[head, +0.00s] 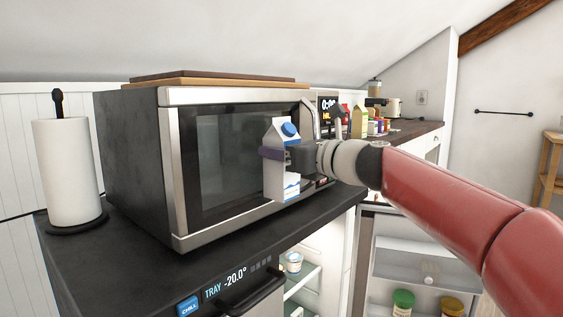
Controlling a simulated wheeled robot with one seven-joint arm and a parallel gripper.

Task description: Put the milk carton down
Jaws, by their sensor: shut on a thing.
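The milk carton (283,184) is white and blue with a blue cap and stands upright in the head view. My gripper (274,153) is shut on its upper part, with a finger across the carton's front. The carton is in front of the microwave door, near the dark countertop's front edge. I cannot tell whether its base touches the counter (125,256) or hangs above it. My red arm reaches in from the right.
A large microwave (130,155) fills much of the counter, with wooden boards (215,80) on top. A paper towel roll (68,172) stands at left. Below, an open fridge (302,272) shows shelves and door jars (403,302). Several items crowd the far counter.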

